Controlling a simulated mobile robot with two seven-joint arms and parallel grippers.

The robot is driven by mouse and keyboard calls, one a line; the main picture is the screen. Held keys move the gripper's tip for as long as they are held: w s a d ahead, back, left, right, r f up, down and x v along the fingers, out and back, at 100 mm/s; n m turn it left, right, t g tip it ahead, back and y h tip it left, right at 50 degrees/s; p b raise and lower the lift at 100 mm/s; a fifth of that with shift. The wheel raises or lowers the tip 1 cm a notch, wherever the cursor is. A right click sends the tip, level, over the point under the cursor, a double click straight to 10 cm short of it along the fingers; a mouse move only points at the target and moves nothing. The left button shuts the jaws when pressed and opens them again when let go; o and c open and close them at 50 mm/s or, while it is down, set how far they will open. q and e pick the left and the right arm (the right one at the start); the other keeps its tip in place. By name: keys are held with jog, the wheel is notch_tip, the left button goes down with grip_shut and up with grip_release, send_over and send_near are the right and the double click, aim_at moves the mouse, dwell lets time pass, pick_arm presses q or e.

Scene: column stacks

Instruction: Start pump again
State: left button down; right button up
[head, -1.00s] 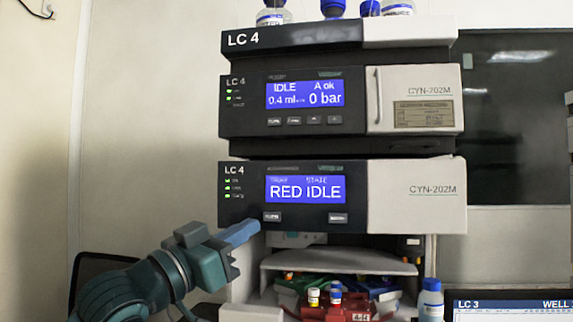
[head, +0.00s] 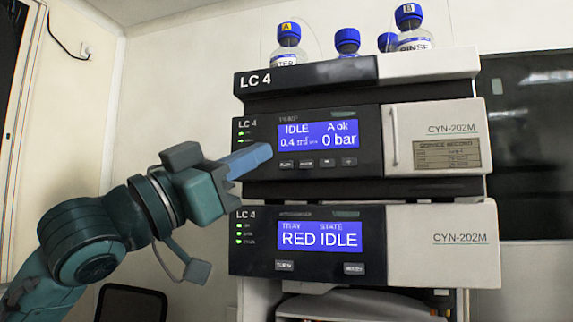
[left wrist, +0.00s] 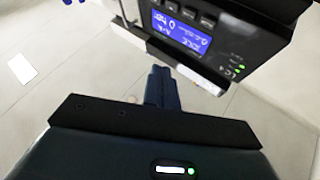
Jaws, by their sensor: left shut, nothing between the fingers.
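The pump module (head: 368,130) is the upper unit of the LC 4 stack. Its blue screen (head: 318,135) reads IDLE, A ok, 0.4 ml and 0 bar. A row of small dark buttons (head: 306,163) sits below the screen; their labels are too small to read surely. My left gripper (head: 262,155) is shut and empty, its blue fingers pointing right, in front of the pump's left side just left of the buttons. I cannot tell whether it touches the panel. In the left wrist view the shut fingers (left wrist: 161,85) show below the upside-down pump screen (left wrist: 181,31). My right gripper is out of view.
The module below (head: 360,262) has a screen reading RED IDLE and two buttons. Blue-capped bottles, one labelled A (head: 288,45) and one B (head: 411,30), stand on the stack's top. A dark screen (head: 535,145) is at the right. A dark chair back (head: 132,303) is at lower left.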

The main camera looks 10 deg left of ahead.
aim_at(274, 167)
pick_arm(q)
jog(key=w+p, duration=0.3)
jog(key=w, duration=0.5)
jog(key=shift+w+d, duration=0.15)
jog(key=shift+w, duration=0.25)
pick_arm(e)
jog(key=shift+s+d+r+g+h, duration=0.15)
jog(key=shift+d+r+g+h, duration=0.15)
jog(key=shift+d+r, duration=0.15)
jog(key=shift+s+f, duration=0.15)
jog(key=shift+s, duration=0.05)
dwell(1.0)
pick_arm(q)
jog(key=shift+w+p, duration=0.35)
jog(key=shift+p, duration=0.1)
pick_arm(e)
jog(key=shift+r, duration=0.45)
